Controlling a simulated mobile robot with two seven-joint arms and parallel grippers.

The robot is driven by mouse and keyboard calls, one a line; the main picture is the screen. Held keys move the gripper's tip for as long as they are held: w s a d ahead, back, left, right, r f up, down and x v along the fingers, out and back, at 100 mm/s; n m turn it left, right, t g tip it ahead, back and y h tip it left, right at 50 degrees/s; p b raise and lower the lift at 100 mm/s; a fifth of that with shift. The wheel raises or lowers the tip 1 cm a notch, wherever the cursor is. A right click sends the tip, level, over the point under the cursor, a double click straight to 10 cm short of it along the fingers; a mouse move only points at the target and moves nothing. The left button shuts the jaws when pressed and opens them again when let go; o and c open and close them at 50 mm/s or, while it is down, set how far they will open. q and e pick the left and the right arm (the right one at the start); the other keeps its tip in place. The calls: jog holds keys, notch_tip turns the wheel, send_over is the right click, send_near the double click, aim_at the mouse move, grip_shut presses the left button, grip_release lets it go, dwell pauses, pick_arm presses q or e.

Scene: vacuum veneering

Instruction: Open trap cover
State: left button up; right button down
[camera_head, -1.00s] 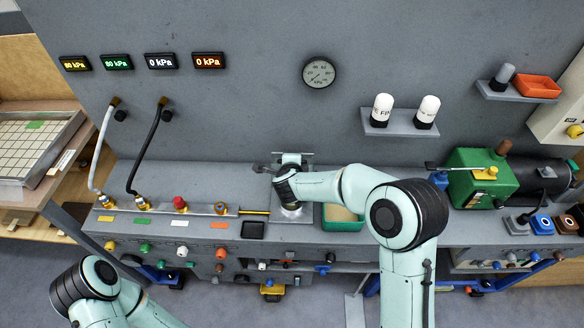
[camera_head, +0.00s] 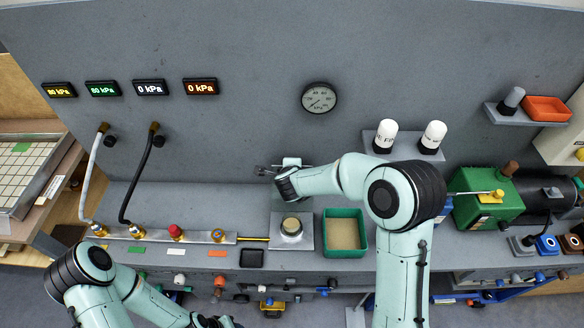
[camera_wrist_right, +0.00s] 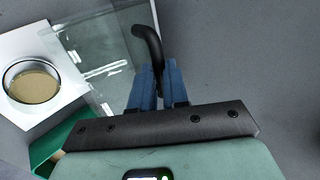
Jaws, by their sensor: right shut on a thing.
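The trap (camera_head: 291,228) is a pale square plate with a round cup of tan material, its top uncovered. In the right wrist view the trap (camera_wrist_right: 45,55) lies at the left. The clear trap cover (camera_wrist_right: 108,45) stands beside it, with a black bent handle (camera_wrist_right: 149,40). My right gripper (camera_wrist_right: 158,75) has its blue fingers shut on this handle. In the head view its wrist is behind the trap, near the wall, and hides most of the cover. My left gripper (camera_head: 214,322) is a dark shape at the bottom edge, too small to read.
A green box of tan material (camera_head: 344,250) stands right of the trap, with a small black tray (camera_head: 251,258) to the left. The grey wall (camera_head: 230,150) is close behind. A green pump (camera_head: 485,192) stands further right.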

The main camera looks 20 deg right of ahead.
jog(key=shift+w+r, duration=0.35)
jog(key=shift+r, duration=0.25)
jog(key=c, duration=1.1)
grip_release()
jog(key=shift+f, duration=0.25)
jog(key=shift+f, duration=0.1)
jog(key=shift+s, duration=0.15)
jog(key=v, duration=1.3)
jog(key=shift+s, duration=0.15)
